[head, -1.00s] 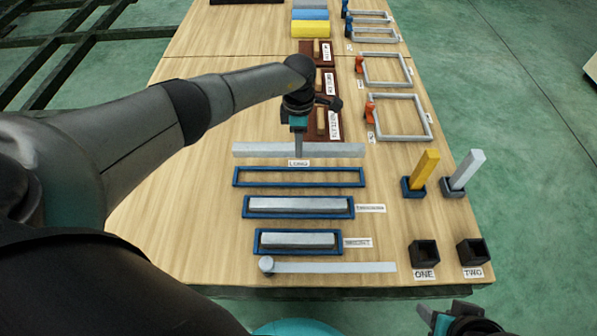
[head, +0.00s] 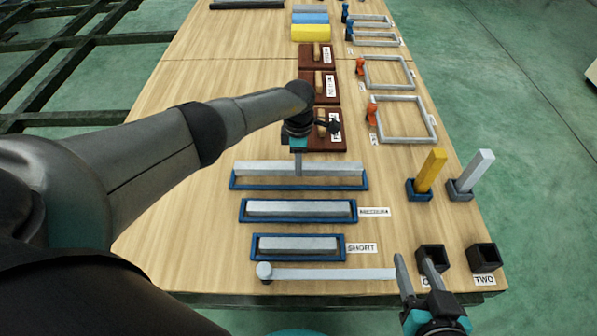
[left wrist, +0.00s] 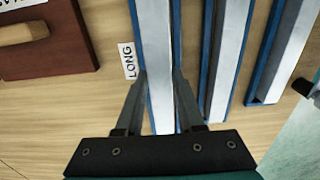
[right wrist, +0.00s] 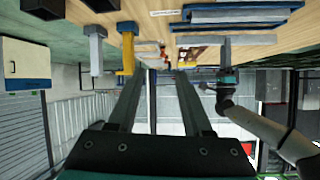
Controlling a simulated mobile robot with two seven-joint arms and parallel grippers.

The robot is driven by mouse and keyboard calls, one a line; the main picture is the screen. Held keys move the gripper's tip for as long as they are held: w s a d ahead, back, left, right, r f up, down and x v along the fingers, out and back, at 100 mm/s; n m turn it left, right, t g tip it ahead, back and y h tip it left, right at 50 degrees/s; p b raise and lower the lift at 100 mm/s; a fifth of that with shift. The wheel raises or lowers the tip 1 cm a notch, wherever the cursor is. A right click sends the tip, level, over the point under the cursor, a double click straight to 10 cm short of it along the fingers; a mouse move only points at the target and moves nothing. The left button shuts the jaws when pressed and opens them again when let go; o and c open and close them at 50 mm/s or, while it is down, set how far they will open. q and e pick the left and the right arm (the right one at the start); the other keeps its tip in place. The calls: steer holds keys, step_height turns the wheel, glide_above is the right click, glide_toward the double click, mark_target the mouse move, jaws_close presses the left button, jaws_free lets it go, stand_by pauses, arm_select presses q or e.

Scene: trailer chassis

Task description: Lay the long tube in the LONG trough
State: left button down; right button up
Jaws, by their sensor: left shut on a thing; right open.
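The long tube (head: 265,167) is a pale grey square bar. It lies along the blue-rimmed LONG trough (head: 300,188), above or in it; the head view does not settle whether it touches the bottom. My left gripper (head: 298,172) is shut on the tube near its middle. In the left wrist view the tube (left wrist: 157,60) runs between the left gripper's fingers (left wrist: 160,100), lined up with the blue trough (left wrist: 138,35) and the LONG label (left wrist: 128,61). My right gripper (head: 415,268) is open and empty at the table's front right edge, near the ONE box.
The middle trough (head: 355,211) and SHORT trough (head: 254,248) each hold a grey tube. A grey bar with a round end (head: 330,274) lies along the front edge. Black boxes (head: 482,257) and yellow and grey upright posts (head: 431,170) stand at right.

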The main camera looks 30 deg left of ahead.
arm_select(q)
steer(key=shift+f+b, duration=0.45)
steer(key=shift+f, duration=0.2)
steer(key=shift+f+b, duration=0.35)
steer(key=shift+f, duration=0.1)
steer(key=shift+f+b, duration=0.3)
steer(key=shift+f, duration=0.4)
arm_select(e)
steer(key=shift+s+a+r+m+t+y, duration=0.25)
steer(key=shift+a+r+t+y, duration=0.4)
steer(key=shift+t, duration=0.55)
steer(key=shift+s+a+r+m+t+y, duration=0.15)
steer(key=shift+s+a+r+t+y, duration=0.15)
steer(key=shift+a+r+t, duration=0.75)
steer(key=shift+d+f, duration=0.15)
steer(key=shift+f, duration=0.15)
arm_select(q)
steer(key=c, duration=0.5)
jaws_free()
steer(key=shift+f, duration=0.2)
